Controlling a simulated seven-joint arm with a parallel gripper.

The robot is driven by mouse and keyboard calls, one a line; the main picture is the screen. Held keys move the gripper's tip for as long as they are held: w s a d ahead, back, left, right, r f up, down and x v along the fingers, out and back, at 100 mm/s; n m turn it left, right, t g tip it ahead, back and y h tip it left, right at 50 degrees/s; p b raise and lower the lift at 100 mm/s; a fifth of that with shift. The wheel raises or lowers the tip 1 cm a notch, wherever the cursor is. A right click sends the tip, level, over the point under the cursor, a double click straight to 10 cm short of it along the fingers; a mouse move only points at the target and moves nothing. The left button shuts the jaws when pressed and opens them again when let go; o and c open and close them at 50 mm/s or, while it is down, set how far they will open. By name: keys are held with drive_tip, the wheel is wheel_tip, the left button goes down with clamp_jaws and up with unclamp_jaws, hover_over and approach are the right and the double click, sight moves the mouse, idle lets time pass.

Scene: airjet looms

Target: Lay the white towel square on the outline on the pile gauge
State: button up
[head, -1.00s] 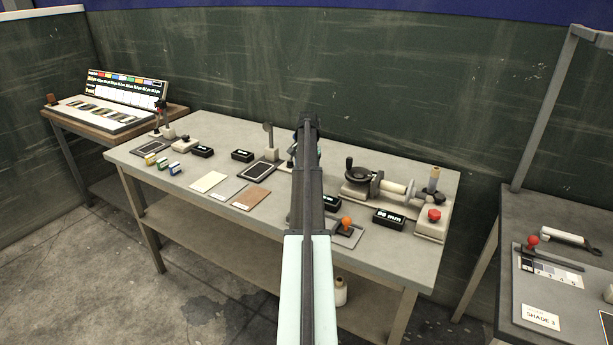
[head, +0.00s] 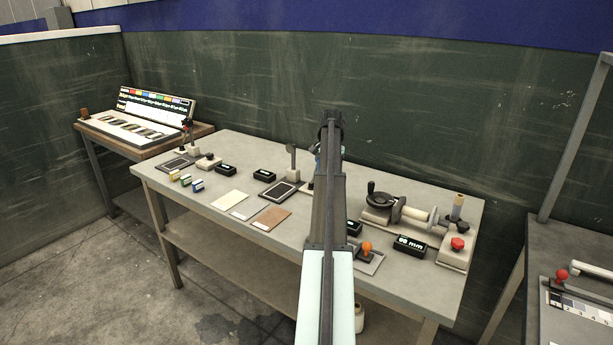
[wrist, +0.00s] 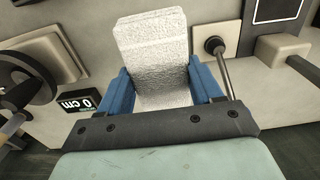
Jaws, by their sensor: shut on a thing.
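The white towel square (wrist: 152,45) is a thick, rough-textured white piece. In the wrist view it stands between the blue fingers of my gripper (wrist: 165,88), which is shut on it. In the head view my arm hides the towel, and only a bit of a blue finger shows. Just left of my arm, a dark plate with a pale outline (head: 284,195) lies by an upright post (head: 291,163). A dark outlined plate also shows at the top right of the wrist view (wrist: 279,10), apart from the towel. A similar plate (head: 178,164) lies farther left.
On the grey table (head: 215,229) stand a handwheel device (head: 385,205), a "0 cm" display (wrist: 83,103), a "mm" display (head: 410,246) and a red button (head: 457,243). Cream (head: 229,199) and brown (head: 271,218) pieces lie near the front edge. A side table (head: 150,140) stands left.

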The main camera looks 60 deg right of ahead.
drive_tip(key=shift+r, duration=0.55)
drive_tip(key=shift+n, duration=1.1)
drive_tip(key=s+a+f+n, duration=0.2)
drive_tip(key=s+a+n, duration=0.1)
drive_tip(key=a, duration=0.3)
drive_tip(key=w+a+f+n, duration=0.2)
drive_tip(key=w+a, duration=0.3)
drive_tip(key=a, duration=0.6)
drive_tip(key=w+a+f+n, duration=0.2)
drive_tip(key=w+a, duration=0.2)
drive_tip(key=a, duration=0.8)
drive_tip(key=w+a+f+n, duration=0.2)
drive_tip(key=w+a, duration=0.3)
drive_tip(key=a, duration=0.6)
drive_tip(key=w+a+f+n, duration=0.1)
drive_tip(key=w+a+n, duration=0.1)
drive_tip(key=a, duration=1.1)
drive_tip(key=w+a+f+n, duration=0.1)
drive_tip(key=w+a+n, duration=0.2)
drive_tip(key=a, duration=0.9)
drive_tip(key=w+a+f+n, duration=0.1)
drive_tip(key=w+a+n, duration=0.1)
drive_tip(key=a, duration=1.1)
drive_tip(key=s+f, duration=0.7)
drive_tip(key=f, duration=0.1)
drive_tip(key=shift+f, duration=0.25)
